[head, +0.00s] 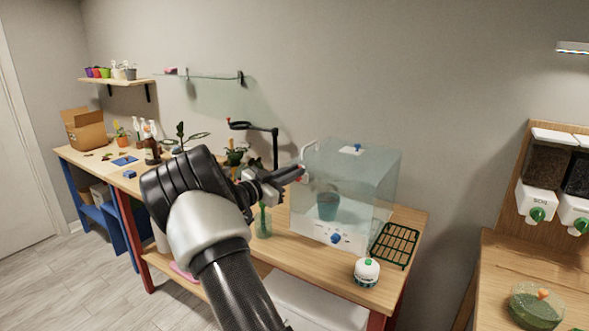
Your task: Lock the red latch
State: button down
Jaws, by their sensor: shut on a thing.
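A clear glass box (375,178) with a white base panel stands on the wooden bench. A small red latch (303,174) shows at its left front edge, by a white handle (305,152). My gripper (295,174) reaches in from the left and is shut on the red latch. The fingers cover most of the latch, so I cannot tell its position. A teal pot (327,206) stands inside the box. A blue knob (336,238) is on the base panel.
A dark green wire rack (396,245) and a small white jar (366,271) lie right of the box. A green glass vase (263,223) and a black stand (275,147) are close to my gripper. Plants and bottles crowd the bench's left.

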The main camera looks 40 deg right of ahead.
jog(key=n, duration=0.1)
jog(key=w+n+p, duration=0.1)
jog(key=n, duration=0.1)
jog(key=shift+a+h, duration=0.2)
jog(key=shift+h, duration=0.1)
jog(key=c, duration=1.8)
grip_release()
jog(key=v, duration=1.7)
jog(key=shift+s+a+b, duration=0.15)
jog(key=shift+a+b, duration=0.05)
jog(key=shift+b, duration=0.1)
